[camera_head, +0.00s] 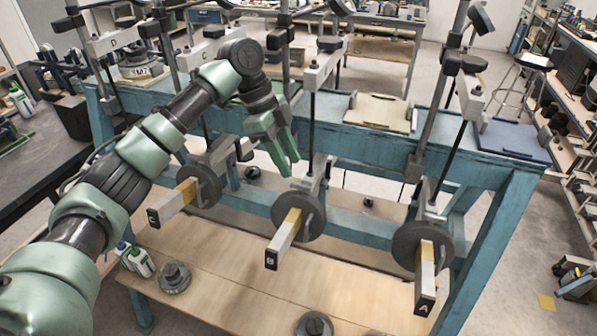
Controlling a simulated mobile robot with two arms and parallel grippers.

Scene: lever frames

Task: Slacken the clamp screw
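My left gripper (288,165), green, points down in front of the teal bench frame, left of the middle lever. Its two fingers are seen at a slant, so their gap is unclear; nothing shows held between them. Black clamps sit on the upright posts: a right one (464,62), a middle one (280,38) and a left one (68,22). Which carries the clamp screw, and how tight it is, I cannot tell. Three levers with dark discs hang along the front: a left disc (207,188), a middle one (309,222) and a right one (440,241). My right gripper is out of view.
The teal beam (375,145) spans behind the levers. Below is a wooden shelf (225,290) with dark round weights (174,276) and small white bottles (140,263). A beige tray (380,108) and a blue tray (515,138) lie on top. A dark bench stands left, shelving right.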

